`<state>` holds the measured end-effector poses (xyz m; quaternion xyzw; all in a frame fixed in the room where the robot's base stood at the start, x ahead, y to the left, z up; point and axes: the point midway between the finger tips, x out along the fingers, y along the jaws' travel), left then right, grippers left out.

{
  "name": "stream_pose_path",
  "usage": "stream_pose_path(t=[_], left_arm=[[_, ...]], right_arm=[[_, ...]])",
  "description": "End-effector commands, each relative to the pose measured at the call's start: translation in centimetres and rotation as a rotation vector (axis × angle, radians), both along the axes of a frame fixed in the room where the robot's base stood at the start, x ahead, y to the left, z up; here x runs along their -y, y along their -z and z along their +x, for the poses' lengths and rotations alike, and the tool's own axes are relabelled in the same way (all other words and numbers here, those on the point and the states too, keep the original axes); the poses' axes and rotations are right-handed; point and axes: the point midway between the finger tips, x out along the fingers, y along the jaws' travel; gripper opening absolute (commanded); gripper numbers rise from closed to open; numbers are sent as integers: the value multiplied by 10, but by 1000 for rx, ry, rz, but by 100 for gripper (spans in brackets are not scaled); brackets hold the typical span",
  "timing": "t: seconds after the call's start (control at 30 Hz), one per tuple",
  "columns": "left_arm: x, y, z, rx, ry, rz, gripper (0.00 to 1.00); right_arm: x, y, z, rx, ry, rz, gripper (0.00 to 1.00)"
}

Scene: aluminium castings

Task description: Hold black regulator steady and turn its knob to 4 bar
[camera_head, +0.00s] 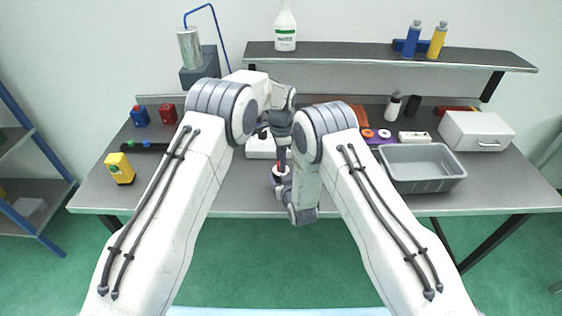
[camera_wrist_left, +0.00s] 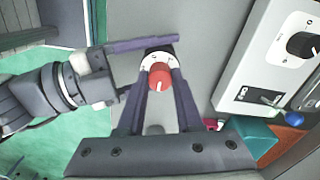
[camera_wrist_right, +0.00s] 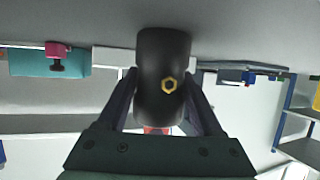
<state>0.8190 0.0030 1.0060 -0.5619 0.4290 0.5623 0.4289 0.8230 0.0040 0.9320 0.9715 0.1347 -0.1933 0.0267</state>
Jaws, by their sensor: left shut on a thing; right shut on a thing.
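The black regulator stands on the table; its dark round body (camera_wrist_right: 162,55) with a gold hexagon mark fills the right wrist view. My right gripper (camera_wrist_right: 163,95) is shut on the body from the side. The red knob (camera_wrist_left: 160,76) has a white pointer line, pointing toward the bottom of the left wrist view. A white dial face (camera_wrist_left: 157,58) lies beneath it; its numbers are too small to read. My left gripper (camera_wrist_left: 160,84) is shut on the red knob from above. In the head view, the arms partly hide the regulator (camera_head: 280,170).
A grey bin (camera_head: 425,185) and a white box (camera_head: 476,131) stand at the right of the table. A yellow device (camera_head: 120,168) is at the left. A white panel with dials (camera_wrist_left: 258,62) and a teal block (camera_wrist_left: 252,136) show near my left gripper.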

Motion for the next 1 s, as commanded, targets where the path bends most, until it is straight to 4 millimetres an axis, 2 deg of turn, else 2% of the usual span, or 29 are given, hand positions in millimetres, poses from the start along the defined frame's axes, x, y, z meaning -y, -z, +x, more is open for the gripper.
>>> stream_pose_path(t=[0.5,1.0], left_arm=[[0,-1,2,5,406,0,0],[0,-1,1,5,531,0,0]], right_arm=[[0,0,-1,-1,-1,-1,0],[0,0,-1,-1,-1,-1,0]])
